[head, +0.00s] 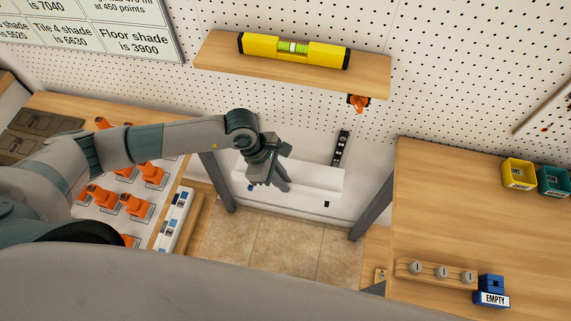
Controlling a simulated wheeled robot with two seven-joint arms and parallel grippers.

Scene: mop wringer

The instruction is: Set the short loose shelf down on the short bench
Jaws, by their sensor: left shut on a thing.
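My left gripper (270,180) points down in the gap between the two benches, below the pegboard. It is shut at a pale white board (315,178), which looks like the short loose shelf. The fingers cover part of the board, so the exact grip is hard to see. The wooden-topped bench on the right (440,225) has a wide clear middle. Another bench (62,103) stands on the left, partly behind my left arm. I cannot tell for sure which bench is the short one. My right gripper is not in view.
A wooden wall shelf (220,62) bears a yellow spirit level (318,54). On the right bench are a yellow bin (517,174), a teal bin (553,181), a knobbed wooden strip (420,270) and a blue EMPTY block (491,298). Orange items (135,204) crowd the left bench.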

